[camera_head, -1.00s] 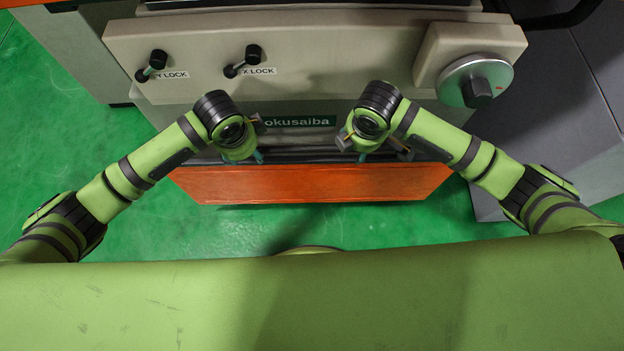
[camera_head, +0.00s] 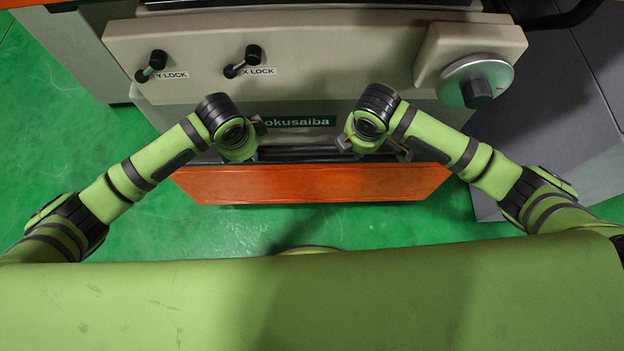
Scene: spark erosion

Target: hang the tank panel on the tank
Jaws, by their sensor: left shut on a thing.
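My left gripper (camera_head: 254,148) points down in front of the machine, left of centre, mostly hidden under its own wrist. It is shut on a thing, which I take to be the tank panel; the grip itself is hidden. A dark, narrow strip (camera_head: 305,155) runs between the two wrists, perhaps the panel's edge seen from above, but I cannot tell for sure. I cannot pick out the tank clearly.
The beige machine front (camera_head: 330,55) carries two black lock levers and a round dial (camera_head: 476,82) at right. An orange board (camera_head: 310,184) lies low below the wrists. Grey cabinets (camera_head: 560,110) stand at right. Green floor (camera_head: 120,225) is clear at left.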

